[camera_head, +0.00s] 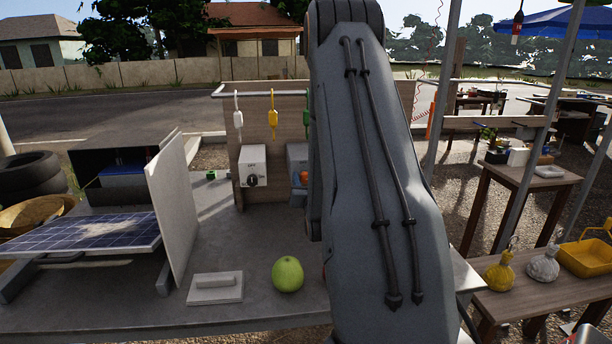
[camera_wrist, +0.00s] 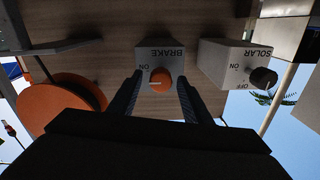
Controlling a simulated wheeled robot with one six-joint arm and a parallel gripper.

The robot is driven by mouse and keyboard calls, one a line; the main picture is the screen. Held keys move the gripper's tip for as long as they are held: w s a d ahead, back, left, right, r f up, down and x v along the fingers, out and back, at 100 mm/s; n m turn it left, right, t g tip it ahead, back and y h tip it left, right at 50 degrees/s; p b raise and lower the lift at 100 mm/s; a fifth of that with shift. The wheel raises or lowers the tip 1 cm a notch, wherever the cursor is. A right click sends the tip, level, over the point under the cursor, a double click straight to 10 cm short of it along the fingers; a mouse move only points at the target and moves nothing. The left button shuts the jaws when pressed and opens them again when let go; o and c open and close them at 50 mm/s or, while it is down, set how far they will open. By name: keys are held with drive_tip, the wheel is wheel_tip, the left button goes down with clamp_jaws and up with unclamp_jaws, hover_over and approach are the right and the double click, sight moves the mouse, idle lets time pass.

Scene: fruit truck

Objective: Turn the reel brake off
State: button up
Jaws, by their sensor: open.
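In the head view, part of the brake box (camera_head: 297,155) and the orange knob (camera_head: 304,177) show at the left edge of my arm, which hides my gripper. A large orange disc (camera_wrist: 62,112), perhaps the reel, is at left in the wrist view.
The solar box (camera_head: 252,160) with its black knob (camera_head: 252,181) stands beside the brake box. A green fruit (camera_head: 288,274), a grey block with a handle (camera_head: 215,287) and a solar panel (camera_head: 85,234) are on the table. Hanging tags (camera_head: 272,118) are above the boxes.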

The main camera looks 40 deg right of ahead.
drive_tip(key=shift+x, duration=0.85)
drive_tip(key=c, duration=1.1)
drive_tip(key=shift+o, duration=0.2)
